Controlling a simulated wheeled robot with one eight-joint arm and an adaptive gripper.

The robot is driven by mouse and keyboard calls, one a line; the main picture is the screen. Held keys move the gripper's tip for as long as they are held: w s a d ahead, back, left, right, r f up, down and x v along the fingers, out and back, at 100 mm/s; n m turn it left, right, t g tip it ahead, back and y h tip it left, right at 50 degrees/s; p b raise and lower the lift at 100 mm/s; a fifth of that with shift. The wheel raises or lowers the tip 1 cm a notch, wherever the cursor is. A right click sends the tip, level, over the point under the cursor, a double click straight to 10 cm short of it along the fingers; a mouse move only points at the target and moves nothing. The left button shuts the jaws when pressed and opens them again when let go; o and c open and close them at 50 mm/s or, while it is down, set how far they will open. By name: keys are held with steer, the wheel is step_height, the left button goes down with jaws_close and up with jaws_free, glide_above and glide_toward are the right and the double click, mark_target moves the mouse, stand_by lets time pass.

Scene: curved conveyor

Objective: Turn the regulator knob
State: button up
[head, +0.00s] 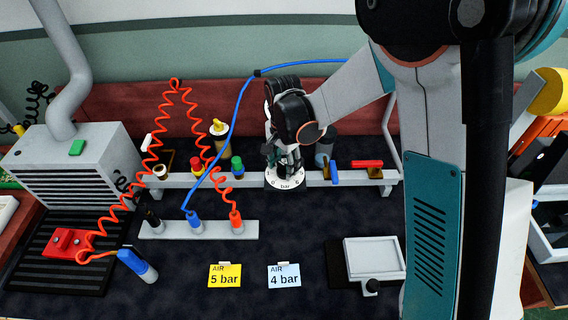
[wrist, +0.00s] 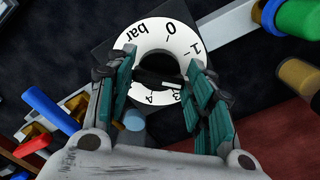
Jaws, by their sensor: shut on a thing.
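The regulator's white dial (head: 284,181) is marked "bar" and sits on the grey rail at the middle of the head view. In the wrist view the dial (wrist: 170,42) shows as a ring with numbers, and the dark regulator knob (wrist: 158,66) is at its centre. My gripper (head: 288,165) comes down on the knob from above. In the wrist view my gripper (wrist: 157,85) has its teal fingers on both sides of the knob, shut on it. The fingers hide part of the dial and the knob's sides.
A yellow "5 bar" card (head: 225,276) and a pale blue "4 bar" card (head: 284,276) stand in front. A red-handled valve (head: 367,164) and a blue-handled valve (head: 334,172) are right of the dial. A green-capped fitting (head: 237,167) and a blue hose (head: 238,105) are left.

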mark_target(283, 165)
steer(key=m, duration=0.4)
steer(key=shift+w+m, duration=0.15)
steer(key=shift+m, duration=0.15)
steer(key=shift+w+a+m, duration=0.1)
steer(key=shift+w+m, duration=0.05)
steer(key=shift+m, duration=2.15)
steer(key=o, duration=1.1)
steer(key=shift+c, duration=0.2)
step_height(283, 165, up, 12)
